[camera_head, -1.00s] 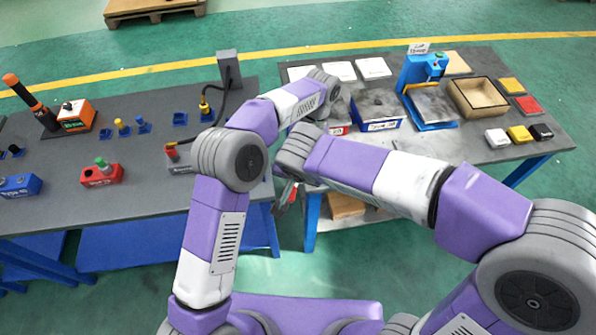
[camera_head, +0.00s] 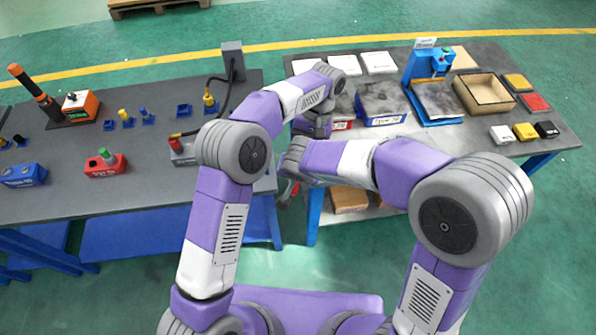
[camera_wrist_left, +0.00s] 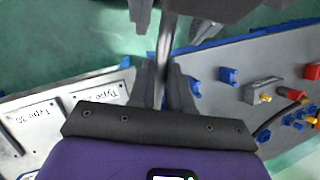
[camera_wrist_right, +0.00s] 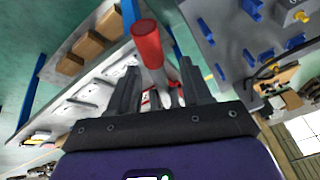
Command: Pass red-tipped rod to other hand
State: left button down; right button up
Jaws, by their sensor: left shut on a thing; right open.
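The rod (camera_wrist_left: 165,45) shows in the left wrist view as a thin grey shaft. My left gripper (camera_wrist_left: 164,72) is shut on it. In the right wrist view the rod's thick red tip (camera_wrist_right: 147,42) points up towards the top, with the grey shaft running down from it. My right gripper (camera_wrist_right: 161,78) is open, its fingers on either side of the rod's line. I cannot tell whether the shaft is fully between them or touching. In the head view both hands are close together over the gap between the tables, and the arms largely hide the rod.
The left table (camera_head: 110,190) carries a red block (camera_head: 105,164), a blue block (camera_head: 22,175) and an orange box (camera_head: 80,105). The right table (camera_head: 460,140) carries a wooden tray (camera_head: 484,92), a blue stand (camera_head: 428,65) and coloured blocks. Green floor is open in front.

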grip_shut()
pick_arm(q)
jog(key=c, duration=1)
grip_release()
pick_arm(e)
jog(key=shift+r, duration=0.1)
